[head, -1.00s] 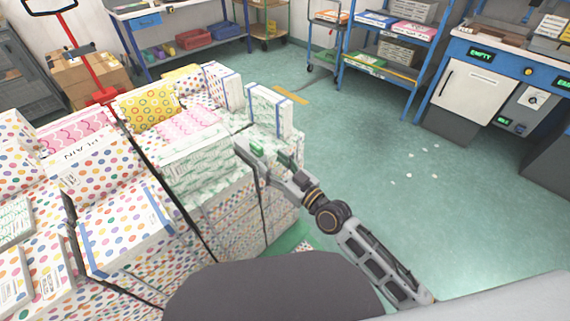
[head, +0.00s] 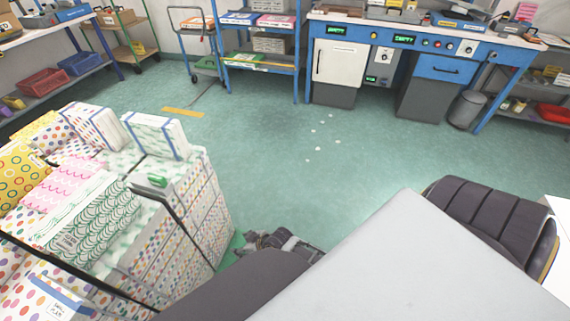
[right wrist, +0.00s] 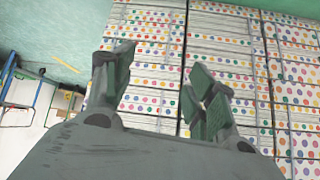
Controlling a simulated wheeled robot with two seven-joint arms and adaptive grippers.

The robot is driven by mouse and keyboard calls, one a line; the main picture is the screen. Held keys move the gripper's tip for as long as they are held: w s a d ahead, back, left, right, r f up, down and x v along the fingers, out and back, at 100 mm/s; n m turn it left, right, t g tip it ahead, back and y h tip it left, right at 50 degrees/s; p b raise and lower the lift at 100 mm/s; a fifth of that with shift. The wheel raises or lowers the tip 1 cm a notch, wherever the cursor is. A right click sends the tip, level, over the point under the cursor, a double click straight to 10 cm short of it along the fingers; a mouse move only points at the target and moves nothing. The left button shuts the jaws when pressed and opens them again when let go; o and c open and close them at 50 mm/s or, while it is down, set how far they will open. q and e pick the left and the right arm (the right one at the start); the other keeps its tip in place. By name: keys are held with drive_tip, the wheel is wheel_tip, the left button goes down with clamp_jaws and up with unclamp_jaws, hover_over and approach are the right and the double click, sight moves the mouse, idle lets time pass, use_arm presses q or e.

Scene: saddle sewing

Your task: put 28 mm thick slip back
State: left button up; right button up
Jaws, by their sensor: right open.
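My right gripper (head: 252,240) is low beside the stack's right side, partly hidden by my own body. In the right wrist view my right gripper (right wrist: 162,72) is open, with nothing between its green-padded fingers, and faces the dotted side of the stack. My left gripper is not in view.
A white pack with blue bands (head: 155,137) stands upright on the stack near the green piece. A dark strap crosses the stack. The green floor (head: 270,150) right of it is mostly clear, with a few white scraps. A blue workbench (head: 440,68) stands at the back.

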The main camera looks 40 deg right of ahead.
drive_tip(key=s+d+f+m+g+h, duration=0.1)
drive_tip(key=s+d+f+g+h, duration=0.1)
drive_tip(key=s+f, duration=0.4)
drive_tip(key=s+d+f+m+g+h, duration=0.1)
drive_tip(key=s+d+f+g, duration=0.2)
drive_tip(key=s+d+f, duration=0.2)
drive_tip(key=s+f, duration=0.2)
drive_tip(key=s, duration=0.2)
drive_tip(key=shift+s+d+f+h, duration=0.25)
drive_tip(key=shift+s+f+h, duration=0.05)
drive_tip(key=shift+h, duration=0.1)
drive_tip(key=shift+s+d, duration=0.1)
